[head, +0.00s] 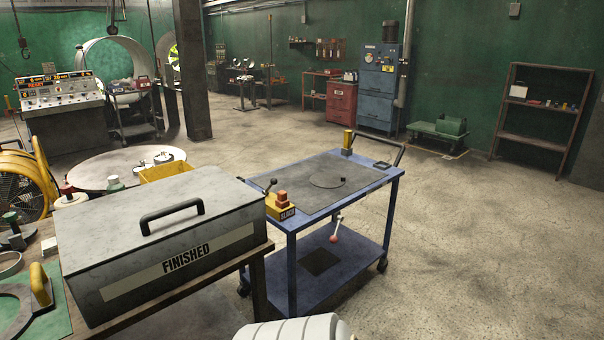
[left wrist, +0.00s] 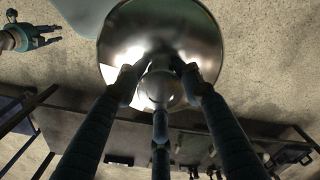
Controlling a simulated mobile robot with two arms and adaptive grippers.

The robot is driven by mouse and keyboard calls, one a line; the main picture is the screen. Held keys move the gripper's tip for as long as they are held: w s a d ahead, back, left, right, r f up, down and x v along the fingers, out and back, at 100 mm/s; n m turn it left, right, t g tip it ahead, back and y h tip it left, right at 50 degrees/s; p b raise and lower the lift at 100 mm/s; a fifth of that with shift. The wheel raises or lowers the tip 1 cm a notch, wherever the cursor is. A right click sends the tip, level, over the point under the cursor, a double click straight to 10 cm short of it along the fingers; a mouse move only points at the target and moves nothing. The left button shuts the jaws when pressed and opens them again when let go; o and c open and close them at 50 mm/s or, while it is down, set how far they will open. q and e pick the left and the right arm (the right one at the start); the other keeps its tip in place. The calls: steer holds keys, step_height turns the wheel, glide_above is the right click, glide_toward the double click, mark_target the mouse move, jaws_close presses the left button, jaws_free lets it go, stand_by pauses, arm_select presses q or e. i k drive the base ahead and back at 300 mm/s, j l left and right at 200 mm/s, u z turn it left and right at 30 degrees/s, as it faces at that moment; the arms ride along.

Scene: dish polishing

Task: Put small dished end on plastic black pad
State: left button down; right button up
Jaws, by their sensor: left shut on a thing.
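In the left wrist view, my left gripper (left wrist: 160,85) is shut on a shiny round metal dished end (left wrist: 160,28), with dark fingers at its near side. The dished end is held off the floor; neither it nor this gripper shows in the head view. A teal gripper, apparently my right one (left wrist: 38,38), is at the upper left, seemingly empty; its opening is unclear. In the head view, a dark pad (head: 285,194) covers the top of the blue cart (head: 296,226), with a flat dark disc outline (head: 327,178) on it.
A grey lidded box marked FINISHED (head: 165,240) stands on the workbench at the left. The floor right of the cart is clear.

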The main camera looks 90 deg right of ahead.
mark_target(327, 180)
steer(key=l+z, duration=0.3)
steer(key=z, duration=0.15)
steer(key=l+z, duration=0.3)
steer(key=z, duration=0.15)
steer(key=l+z, duration=0.65)
steer(key=z, duration=0.25)
steer(key=i+l+z, duration=0.4)
steer(key=i+l, duration=0.2)
steer(key=l, duration=0.3)
steer(key=i+l+z, duration=0.4)
steer(key=i+l, duration=0.3)
steer(key=l, duration=0.1)
